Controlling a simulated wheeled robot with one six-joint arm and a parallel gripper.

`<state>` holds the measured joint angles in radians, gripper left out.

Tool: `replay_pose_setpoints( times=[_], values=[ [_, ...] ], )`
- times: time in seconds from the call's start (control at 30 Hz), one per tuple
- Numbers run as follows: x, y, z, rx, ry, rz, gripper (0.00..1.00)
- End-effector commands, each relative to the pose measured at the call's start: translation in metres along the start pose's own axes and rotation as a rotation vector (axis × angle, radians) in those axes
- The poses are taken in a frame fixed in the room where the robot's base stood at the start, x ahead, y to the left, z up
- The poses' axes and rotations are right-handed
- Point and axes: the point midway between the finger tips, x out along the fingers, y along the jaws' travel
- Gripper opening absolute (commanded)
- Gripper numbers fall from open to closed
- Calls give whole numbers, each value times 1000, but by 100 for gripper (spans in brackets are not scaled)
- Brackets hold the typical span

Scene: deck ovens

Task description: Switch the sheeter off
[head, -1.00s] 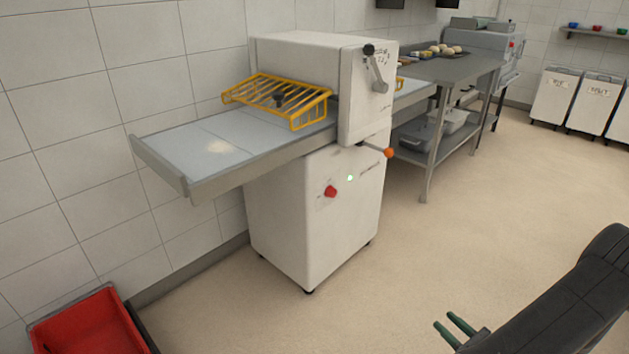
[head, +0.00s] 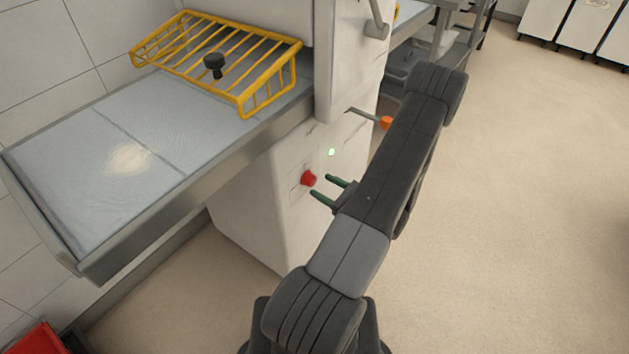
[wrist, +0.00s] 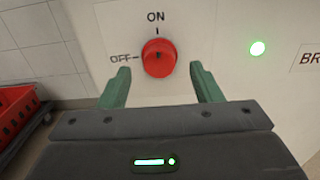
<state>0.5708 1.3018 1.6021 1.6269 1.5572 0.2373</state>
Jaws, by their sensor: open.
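The white sheeter (head: 255,215) stands ahead against the wall, with its grey belt table (head: 75,160) sticking out to the left. On its front is a red rotary knob (head: 308,179), which shows large in the wrist view (wrist: 158,58). ON is printed above the knob and OFF to its left; the dark mark on the knob's top edge lines up with ON. A green lamp (wrist: 257,48) glows to the right of the knob. My gripper (head: 321,186) is open in front of the panel, its green fingers on either side of the knob in the wrist view, apart from it.
A yellow wire guard (head: 220,55) sits over the belt. A lever with an orange ball (head: 386,123) sticks out right of the lamp, close to my arm. A red bin (head: 35,340) stands at lower left. The floor at right is clear.

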Motion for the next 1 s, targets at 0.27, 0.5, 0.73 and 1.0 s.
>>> replay_pose_setpoints(
  times=[0.27, 0.5, 0.73, 1.0],
  values=[
    [35, 1, 0, 0, 1, 2, 59],
    [41, 0, 0, 0, 0, 0, 59],
    [41, 0, 0, 0, 0, 0, 45],
    [41, 0, 0, -1, 0, 0, 15]
  ],
)
